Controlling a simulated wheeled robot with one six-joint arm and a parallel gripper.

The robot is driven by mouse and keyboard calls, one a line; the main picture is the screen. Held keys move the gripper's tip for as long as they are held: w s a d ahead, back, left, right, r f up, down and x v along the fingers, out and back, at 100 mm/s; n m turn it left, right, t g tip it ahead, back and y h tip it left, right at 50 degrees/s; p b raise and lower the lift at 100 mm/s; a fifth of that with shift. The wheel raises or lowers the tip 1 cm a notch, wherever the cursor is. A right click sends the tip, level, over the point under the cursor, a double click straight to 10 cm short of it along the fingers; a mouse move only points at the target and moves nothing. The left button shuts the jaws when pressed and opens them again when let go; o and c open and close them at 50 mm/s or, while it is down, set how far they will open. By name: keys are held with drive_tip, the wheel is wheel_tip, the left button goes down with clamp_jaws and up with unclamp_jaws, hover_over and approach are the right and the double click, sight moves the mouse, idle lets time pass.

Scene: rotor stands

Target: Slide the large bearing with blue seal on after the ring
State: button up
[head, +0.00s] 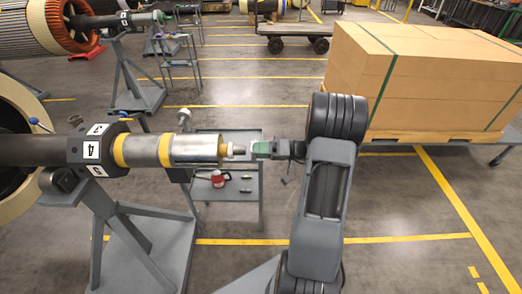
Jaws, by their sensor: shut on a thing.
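A dark horizontal shaft (35,150) enters from the left through a black block (90,150) with white number labels. To its right come a yellow band (120,150), a grey section, a second yellow band (164,150), a bright silver cylinder (196,149) and a yellow end ring (222,149). A thin pale stub (238,149) sticks out beyond. My gripper (272,149) is at the stub's right end, shut on a small green piece (261,149) in line with the shaft. I cannot tell whether the green piece touches the stub. I cannot make out a blue-sealed bearing.
A grey stand (150,245) bears the shaft. A small grey cart (240,205) behind it holds a red-and-white item (219,179) and small dark parts. Strapped cardboard boxes (420,75) stand on a pallet at right. Another rotor (50,25) stands at back left. Floor at lower right is clear.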

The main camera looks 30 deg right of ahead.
sight(243, 150)
drive_tip(key=shift+b+x, duration=0.9)
drive_tip(key=shift+x, duration=0.5)
idle(0.9)
drive_tip(key=shift+b+x, duration=0.3)
drive_tip(key=shift+x, duration=0.85)
drive_tip(key=shift+w+a+b, duration=0.2)
drive_tip(key=shift+a+b, duration=0.15)
drive_tip(key=shift+b, duration=0.15)
idle(0.3)
drive_tip(key=o, duration=0.8)
drive_tip(key=shift+o, duration=0.2)
drive_tip(key=shift+d, duration=0.1)
drive_tip(key=b+v, duration=0.3)
drive_tip(key=v, duration=0.5)
drive_tip(key=shift+s+d+b, duration=0.25)
drive_tip(key=shift+d+b, duration=0.1)
idle(0.6)
